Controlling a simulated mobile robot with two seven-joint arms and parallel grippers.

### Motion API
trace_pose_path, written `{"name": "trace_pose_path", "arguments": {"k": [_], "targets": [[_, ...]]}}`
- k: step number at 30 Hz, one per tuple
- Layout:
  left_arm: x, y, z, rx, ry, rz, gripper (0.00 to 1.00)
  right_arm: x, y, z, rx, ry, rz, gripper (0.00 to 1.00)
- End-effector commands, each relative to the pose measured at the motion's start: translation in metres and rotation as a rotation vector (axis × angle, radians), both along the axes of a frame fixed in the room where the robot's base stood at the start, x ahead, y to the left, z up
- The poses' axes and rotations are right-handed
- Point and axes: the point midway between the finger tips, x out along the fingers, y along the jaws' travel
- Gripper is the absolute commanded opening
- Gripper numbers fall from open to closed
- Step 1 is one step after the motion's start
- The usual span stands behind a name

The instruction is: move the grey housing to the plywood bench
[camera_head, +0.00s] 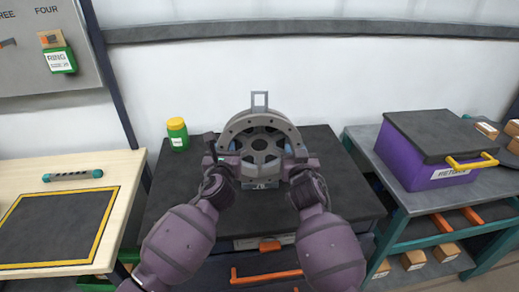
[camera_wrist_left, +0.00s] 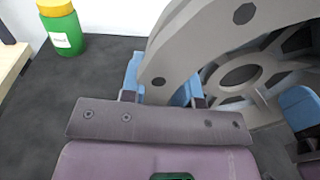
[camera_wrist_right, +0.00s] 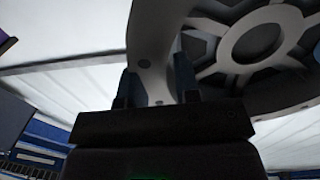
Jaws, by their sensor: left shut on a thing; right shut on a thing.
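The grey housing (camera_head: 262,125) is a round, spoked casting that stands upright at the middle of the dark-topped bench. My left gripper (camera_head: 228,146) is shut on the left side of its rim, and the housing also shows in the left wrist view (camera_wrist_left: 205,50). My right gripper (camera_head: 293,148) is shut on the right side of its rim, seen close in the right wrist view (camera_wrist_right: 155,50). I cannot tell whether the housing touches the bench. The plywood bench (camera_head: 130,165) is at the left, with a yellow-bordered dark mat (camera_head: 58,228) on it.
A green jar with a yellow lid (camera_head: 177,133) stands behind left on the dark bench (camera_head: 160,195). A teal-ended bar (camera_head: 73,176) lies at the plywood bench's back. A purple crate (camera_head: 415,165) sits on the right bench. The mat is clear.

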Motion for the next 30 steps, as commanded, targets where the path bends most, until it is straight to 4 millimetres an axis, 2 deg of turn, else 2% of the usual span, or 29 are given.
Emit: {"name": "trace_pose_path", "arguments": {"k": [17, 30], "targets": [[0.0, 0.0, 0.005, 0.0, -0.004, 0.0, 0.0, 0.0, 0.0, 0.005, 0.0, -0.004, 0.0, 0.0], [0.0, -0.001, 0.031, 0.0, -0.01, -0.001, 0.0, 0.001, 0.0, 0.031, 0.001, -0.009, 0.0, 0.0]]}}
